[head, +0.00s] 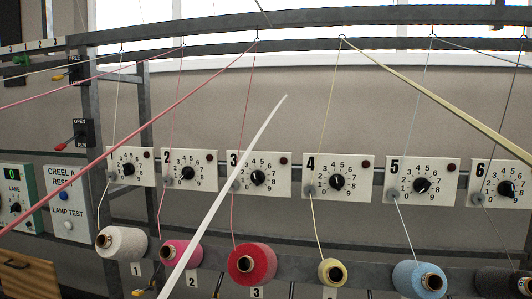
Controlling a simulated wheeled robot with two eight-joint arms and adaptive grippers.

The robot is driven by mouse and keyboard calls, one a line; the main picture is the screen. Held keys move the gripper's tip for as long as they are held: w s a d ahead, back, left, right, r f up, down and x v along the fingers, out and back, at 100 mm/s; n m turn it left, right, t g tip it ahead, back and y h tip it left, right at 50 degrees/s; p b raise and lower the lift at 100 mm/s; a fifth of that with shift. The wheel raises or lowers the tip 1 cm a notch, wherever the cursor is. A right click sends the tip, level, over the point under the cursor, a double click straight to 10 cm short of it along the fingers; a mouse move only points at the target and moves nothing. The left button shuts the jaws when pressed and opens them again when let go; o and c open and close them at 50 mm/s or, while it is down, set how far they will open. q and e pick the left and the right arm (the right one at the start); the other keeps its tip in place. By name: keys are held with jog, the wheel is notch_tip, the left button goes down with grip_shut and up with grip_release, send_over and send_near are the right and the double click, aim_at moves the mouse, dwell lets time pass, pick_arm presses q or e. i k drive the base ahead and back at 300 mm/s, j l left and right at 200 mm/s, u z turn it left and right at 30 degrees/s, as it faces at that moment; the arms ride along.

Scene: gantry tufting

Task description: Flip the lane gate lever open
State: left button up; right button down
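A small lever with a red handle (66,144) sticks out to the left from a dark plate (84,131) on the frame at the left. The plate reads OPEN at the top and what looks like RUN at the bottom. The handle slopes slightly downward, nearer the lower word. Above it, a second lever with a yellow tip (60,77) sits on another dark plate marked FREE at the top. Which of them is the lane gate lever is not written in view; the OPEN plate fits best. Neither of my grippers is in view.
A panel (15,195) with a green LANE display and a RESET / LAMP TEST panel (67,205) stand at lower left. Numbered dial boxes (257,176) line the rail above yarn cones (252,263). Strands cross the front, including a pink one (130,143) and a thick white one (225,190).

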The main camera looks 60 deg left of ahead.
aim_at(61, 147)
jog(key=u, duration=3.4)
